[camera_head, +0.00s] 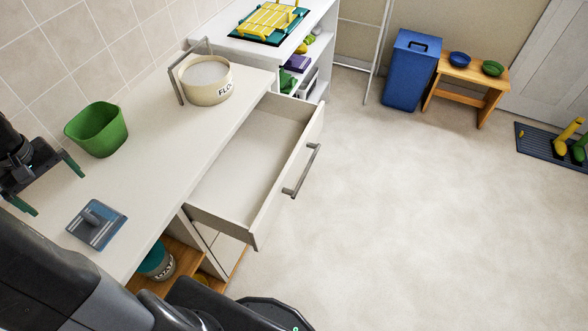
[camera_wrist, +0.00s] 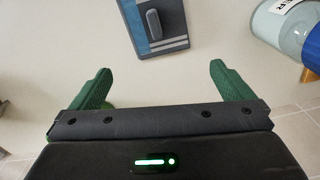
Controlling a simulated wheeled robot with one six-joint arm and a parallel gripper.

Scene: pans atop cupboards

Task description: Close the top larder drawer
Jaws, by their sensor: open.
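The top larder drawer (camera_head: 237,180) is pulled far out from the cupboard under the white counter in the head view. It looks empty inside. Its front faces right and carries a grey bar handle (camera_head: 301,171). My gripper (camera_head: 52,188) is at the left of the head view, above the counter, away from the drawer and its handle. Its green fingers are wide apart with nothing between them. In the wrist view my gripper (camera_wrist: 160,85) is also open over the pale counter. The drawer does not show in the wrist view.
On the counter (camera_head: 150,130) are a green bowl (camera_head: 97,130), a flour tub (camera_head: 206,80) and a blue-grey flat item with a knob (camera_head: 97,225). A labelled container (camera_head: 157,262) sits in the open shelf below. The floor (camera_head: 390,220) right of the drawer is clear.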

